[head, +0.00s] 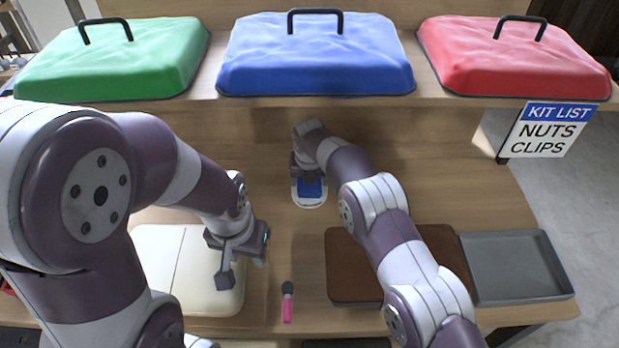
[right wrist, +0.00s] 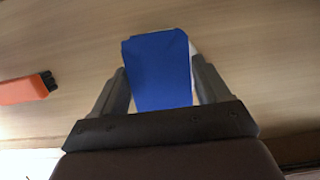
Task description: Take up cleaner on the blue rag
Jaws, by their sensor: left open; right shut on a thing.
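The blue rag (head: 311,188) is in the grip of my right gripper (head: 309,178), at the back middle of the wooden worktop. In the right wrist view the blue rag (right wrist: 158,72) sits between the two dark fingers. A white-rimmed shallow dish (head: 309,204) shows around and below the rag in the head view. I cannot tell whether the rag touches it, and no cleaner can be made out. My left gripper (head: 246,267) is open and empty, over the right part of a cream padded panel (head: 165,262).
A pink tool with a dark head (head: 287,304) lies at the front middle. A brown board (head: 350,268) lies partly under my right arm, beside a grey tray (head: 515,268). Green (head: 120,60), blue (head: 315,60) and red (head: 510,62) lids sit on the shelf above. A kit list sign (head: 548,130) hangs right.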

